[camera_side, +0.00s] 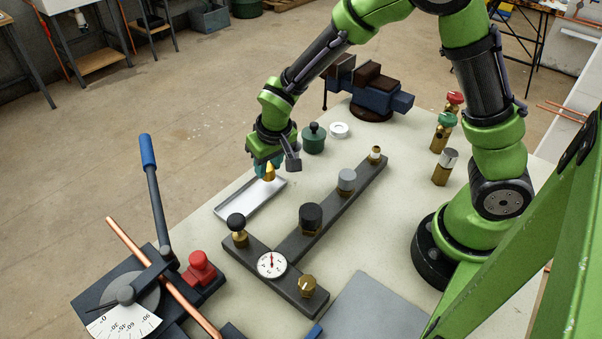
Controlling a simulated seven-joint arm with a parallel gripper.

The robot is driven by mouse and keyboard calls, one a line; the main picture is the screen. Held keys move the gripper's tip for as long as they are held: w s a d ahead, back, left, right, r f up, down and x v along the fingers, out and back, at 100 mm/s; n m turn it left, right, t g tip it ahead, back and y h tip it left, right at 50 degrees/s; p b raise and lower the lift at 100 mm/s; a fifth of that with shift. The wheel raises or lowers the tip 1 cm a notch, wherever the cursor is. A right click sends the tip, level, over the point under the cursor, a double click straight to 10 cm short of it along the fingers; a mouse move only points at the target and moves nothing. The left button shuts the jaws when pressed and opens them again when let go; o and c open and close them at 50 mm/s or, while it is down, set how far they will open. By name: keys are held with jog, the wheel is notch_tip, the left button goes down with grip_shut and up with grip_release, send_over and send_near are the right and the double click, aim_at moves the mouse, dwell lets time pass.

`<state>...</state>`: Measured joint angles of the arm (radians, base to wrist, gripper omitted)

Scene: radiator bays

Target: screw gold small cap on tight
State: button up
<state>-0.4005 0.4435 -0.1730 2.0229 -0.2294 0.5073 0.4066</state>
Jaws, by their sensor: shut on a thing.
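The cap hangs in the air, apart from the dark manifold (330,209). At the manifold's far end stands a small brass fitting with a pale top (375,154). Along the same bar are a grey cap (346,179) and a large black cap (311,214). The crossbar carries a black knob (236,221), a round gauge (271,265) and a larger gold cap (307,285).
A dark green lidded pot (314,140) and a white ring (340,130) stand behind the tray. A blue vise (378,98) is at the back. Several valves (444,168) stand right of the manifold. A pipe bender (150,285) fills the front left.

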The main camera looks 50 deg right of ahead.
notch_tip(320, 180, up, 16)
jog(key=m+g+h, duration=0.3)
jog(key=m+g, duration=0.1)
jog(key=m, duration=1.4)
send_over(376, 148)
jog(key=shift+w+f, duration=0.1)
jog(key=shift+f, duration=4.95)
jog(key=shift+f, duration=1.1)
jog(key=o, duration=1.1)
